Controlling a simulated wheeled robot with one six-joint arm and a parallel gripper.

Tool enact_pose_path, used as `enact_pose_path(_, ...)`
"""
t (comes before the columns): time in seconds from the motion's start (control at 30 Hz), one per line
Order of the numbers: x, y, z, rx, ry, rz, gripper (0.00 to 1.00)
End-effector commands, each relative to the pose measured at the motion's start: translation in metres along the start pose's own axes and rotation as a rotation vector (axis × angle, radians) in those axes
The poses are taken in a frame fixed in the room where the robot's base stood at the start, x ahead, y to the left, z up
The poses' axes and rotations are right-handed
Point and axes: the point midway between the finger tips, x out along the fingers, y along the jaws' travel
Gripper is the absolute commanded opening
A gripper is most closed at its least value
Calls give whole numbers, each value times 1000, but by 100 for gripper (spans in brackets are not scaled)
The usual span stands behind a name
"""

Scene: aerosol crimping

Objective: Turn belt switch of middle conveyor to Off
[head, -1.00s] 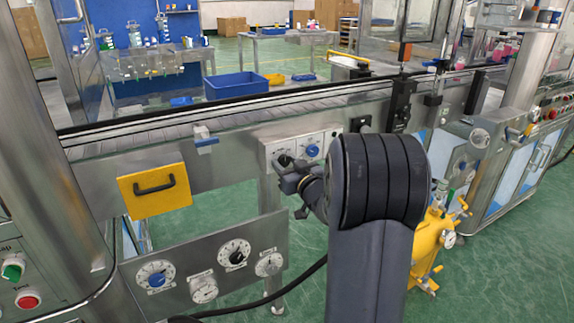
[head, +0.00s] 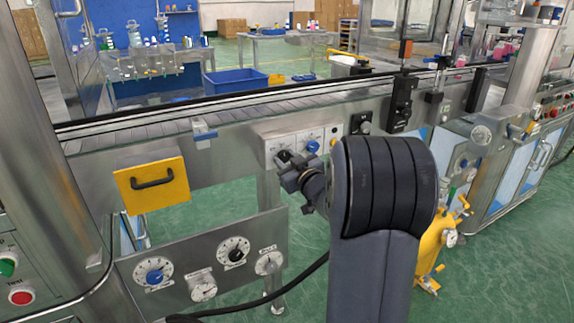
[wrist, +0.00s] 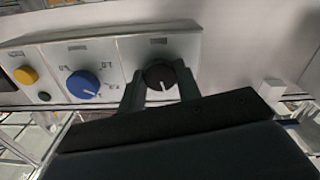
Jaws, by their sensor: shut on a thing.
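The control panel (head: 273,148) is on the front rail of the middle conveyor (head: 165,132). It carries a black knob, a blue knob (head: 313,146) and a yellow button (head: 333,142). My gripper (head: 284,162) is at the panel's left knob in the head view. In the wrist view my gripper (wrist: 160,90) is shut on the black knob (wrist: 160,75), one finger on each side. The knob's white mark is nearly upright in that picture. Its label (wrist: 158,41) is too small to read. The blue knob (wrist: 83,86) and yellow button (wrist: 26,75) are to its left there.
A yellow plate with a black handle (head: 152,185) is left of the panel. A lower panel with dials (head: 210,262) hangs below. Black sensor boxes (head: 403,100) are on the rail to the right. A yellow tank (head: 430,245) stands behind my arm.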

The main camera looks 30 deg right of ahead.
Motion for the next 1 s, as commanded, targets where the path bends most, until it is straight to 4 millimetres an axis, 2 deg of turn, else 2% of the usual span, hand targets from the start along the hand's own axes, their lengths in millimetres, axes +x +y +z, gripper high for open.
enact_pose_path(0.5, 0, 0, 3, -445, 0, 0, 9)
enact_pose_path(0.7, 0, 0, 2, -559, -1, -1, 9)
enact_pose_path(1.0, 0, 0, 1, -640, -2, -1, 9)
